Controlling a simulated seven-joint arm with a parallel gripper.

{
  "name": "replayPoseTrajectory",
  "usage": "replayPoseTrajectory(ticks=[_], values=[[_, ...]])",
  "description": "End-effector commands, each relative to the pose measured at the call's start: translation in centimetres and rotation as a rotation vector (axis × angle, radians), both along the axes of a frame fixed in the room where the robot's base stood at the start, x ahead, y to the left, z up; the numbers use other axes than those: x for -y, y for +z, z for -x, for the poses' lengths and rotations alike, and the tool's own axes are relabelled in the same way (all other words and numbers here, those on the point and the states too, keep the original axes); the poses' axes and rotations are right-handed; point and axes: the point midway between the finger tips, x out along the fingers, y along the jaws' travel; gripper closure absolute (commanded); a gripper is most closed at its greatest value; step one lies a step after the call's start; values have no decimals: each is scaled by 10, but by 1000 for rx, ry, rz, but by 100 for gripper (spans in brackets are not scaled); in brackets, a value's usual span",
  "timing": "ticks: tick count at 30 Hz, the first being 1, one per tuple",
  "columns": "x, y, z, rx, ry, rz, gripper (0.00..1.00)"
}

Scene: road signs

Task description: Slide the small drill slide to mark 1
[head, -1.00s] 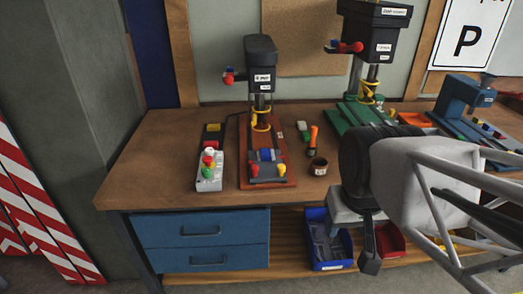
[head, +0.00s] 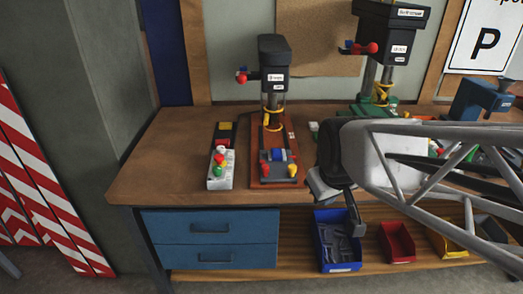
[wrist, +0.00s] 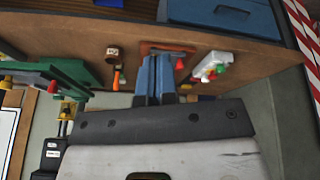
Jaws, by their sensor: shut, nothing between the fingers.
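The small drill (head: 273,75) stands on the workbench, with a black head, a metal column and a yellow coiled cord. Its red-brown base (head: 287,138) carries the small drill slide (head: 277,170), which has a blue block and coloured knobs. The number marks on it are too small to read. My gripper (head: 355,222) is right of the slide and apart from it, near the bench's front edge. In the wrist view its fingers (wrist: 155,78) are together and empty. They hide most of the slide there, and the end of the red-brown base (wrist: 165,47) shows behind them.
A grey control box (head: 219,178) with coloured buttons lies left of the drill. A larger green drill (head: 388,45) and a blue machine (head: 475,100) stand to the right. Blue (head: 337,240) and red bins (head: 397,242) sit on the shelf below. The bench's left part is clear.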

Motion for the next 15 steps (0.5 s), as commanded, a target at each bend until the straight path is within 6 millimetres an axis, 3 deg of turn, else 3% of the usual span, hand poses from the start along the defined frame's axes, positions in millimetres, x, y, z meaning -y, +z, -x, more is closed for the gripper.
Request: replayPoseTrajectory(ticks=[3,9,15], values=[[-22,-14,-40,58,145,35,100],[-63,-42,-101,169,381,104,100],[-99,-70,-143,263,559,168,100]])
